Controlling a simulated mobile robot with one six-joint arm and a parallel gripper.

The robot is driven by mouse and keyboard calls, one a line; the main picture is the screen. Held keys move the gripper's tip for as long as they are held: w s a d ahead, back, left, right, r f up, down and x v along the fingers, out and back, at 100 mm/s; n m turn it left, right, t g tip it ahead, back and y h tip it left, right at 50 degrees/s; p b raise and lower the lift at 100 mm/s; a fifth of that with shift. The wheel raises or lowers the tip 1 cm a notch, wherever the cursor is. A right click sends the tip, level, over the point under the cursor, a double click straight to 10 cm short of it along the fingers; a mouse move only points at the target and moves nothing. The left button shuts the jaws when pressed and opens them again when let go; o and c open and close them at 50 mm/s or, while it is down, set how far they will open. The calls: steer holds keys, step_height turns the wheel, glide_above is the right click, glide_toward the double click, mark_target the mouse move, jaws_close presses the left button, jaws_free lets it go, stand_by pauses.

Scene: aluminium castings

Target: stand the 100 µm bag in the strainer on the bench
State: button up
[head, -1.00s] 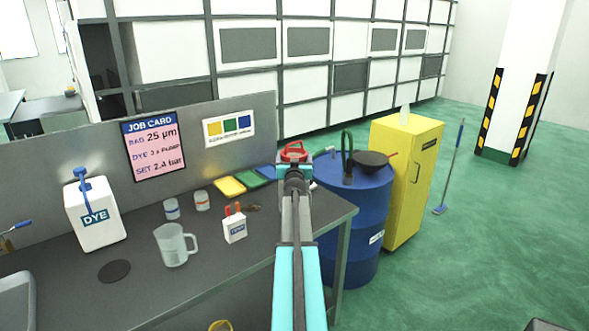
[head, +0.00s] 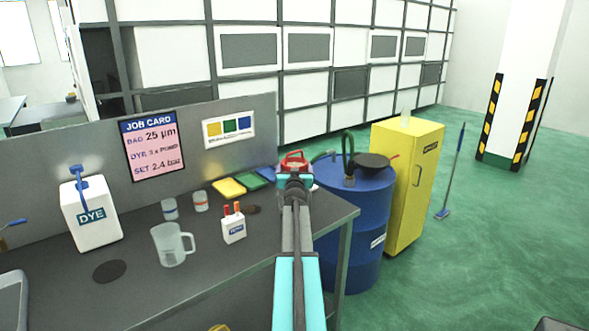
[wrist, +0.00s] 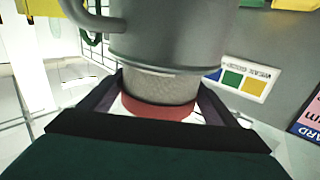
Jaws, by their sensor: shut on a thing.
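My gripper (wrist: 160,88) is shut on the filter bag, which has a red ring (wrist: 158,107) and a pale mesh body (wrist: 160,86). The wrist picture is upside down. There the grey strainer (wrist: 175,35), with a side handle, covers the bag's lower end. The bag appears to hang in the strainer's mouth with its ring clear of the rim, but its depth is hidden. In the head view the red ring (head: 293,160) shows at the end of my arm, over the bench's right end (head: 335,213). My arm hides the strainer there. No micron size is readable on the bag.
Yellow (head: 229,187) and green (head: 251,178) flat items lie behind on the bench. A clear jug (head: 168,246), a white dye can (head: 90,212) and a small white box (head: 233,230) stand left. The job card (head: 153,147) reads 25 µm. A blue drum (head: 350,225) stands right.

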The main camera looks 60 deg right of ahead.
steer(key=shift+f+b, duration=0.6)
steer(key=o, duration=1.5)
steer(key=shift+o, duration=0.2)
steer(key=shift+r, duration=0.15)
steer(key=shift+r+p, duration=0.6)
steer(key=shift+p, duration=0.15)
steer(key=v, duration=1.2)
steer(key=shift+f, duration=0.2)
